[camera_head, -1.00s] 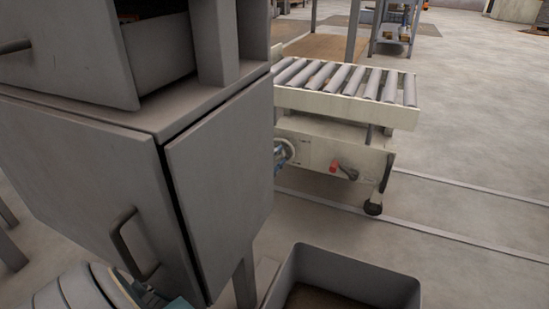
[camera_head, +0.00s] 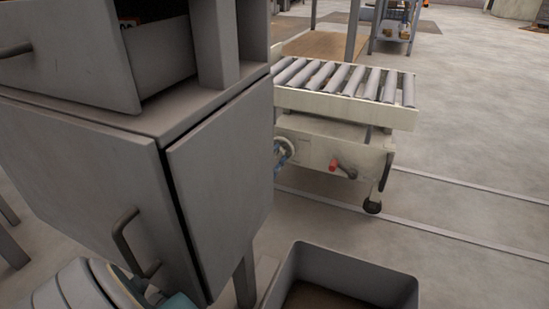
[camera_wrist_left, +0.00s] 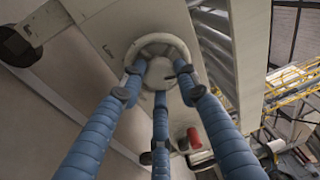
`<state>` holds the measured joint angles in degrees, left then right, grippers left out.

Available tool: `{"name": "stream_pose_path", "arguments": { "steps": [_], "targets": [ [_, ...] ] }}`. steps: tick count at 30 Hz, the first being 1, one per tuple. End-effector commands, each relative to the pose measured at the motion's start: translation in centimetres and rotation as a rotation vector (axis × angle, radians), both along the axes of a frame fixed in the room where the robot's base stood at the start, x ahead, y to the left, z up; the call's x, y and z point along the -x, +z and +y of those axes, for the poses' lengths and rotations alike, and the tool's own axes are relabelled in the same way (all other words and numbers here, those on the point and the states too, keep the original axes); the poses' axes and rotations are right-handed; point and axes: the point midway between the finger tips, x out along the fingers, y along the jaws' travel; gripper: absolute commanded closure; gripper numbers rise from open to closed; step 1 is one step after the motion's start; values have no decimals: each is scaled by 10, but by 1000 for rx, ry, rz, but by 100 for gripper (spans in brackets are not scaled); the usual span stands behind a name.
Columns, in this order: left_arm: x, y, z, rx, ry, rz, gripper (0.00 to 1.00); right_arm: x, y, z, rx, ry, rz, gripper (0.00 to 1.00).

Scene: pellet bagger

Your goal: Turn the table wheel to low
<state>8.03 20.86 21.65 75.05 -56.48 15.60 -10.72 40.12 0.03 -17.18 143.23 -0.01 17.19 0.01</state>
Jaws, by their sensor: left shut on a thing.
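The table wheel (camera_head: 288,146) is a pale ring on the left side of the roller table (camera_head: 345,104), partly hidden behind the grey cabinet. My left gripper (camera_head: 279,154) shows only as a bit of blue at the wheel. In the left wrist view the wheel (camera_wrist_left: 145,45) faces me, and the blue fingers of the left gripper (camera_wrist_left: 160,77) are closed around its rim and hub. Low or high marks cannot be read. My right gripper is not in view.
The grey cabinet (camera_head: 220,175) stands close on the left. An open grey bin (camera_head: 345,270) is in front. Floor on the right is clear.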

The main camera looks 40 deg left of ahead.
Motion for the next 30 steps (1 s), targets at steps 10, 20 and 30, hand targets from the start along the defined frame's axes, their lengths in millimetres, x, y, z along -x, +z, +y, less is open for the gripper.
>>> {"name": "stream_pose_path", "arguments": {
  "steps": [10, 20, 30],
  "targets": [
    [0, 0, -2, -1, -3, 1, 50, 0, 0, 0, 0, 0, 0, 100],
    [20, -4, -5, -4, -3, 4, 50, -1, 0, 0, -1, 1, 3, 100],
    [68, -8, -14, -1, -4, 2, 50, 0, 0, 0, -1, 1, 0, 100]
  ]
}}
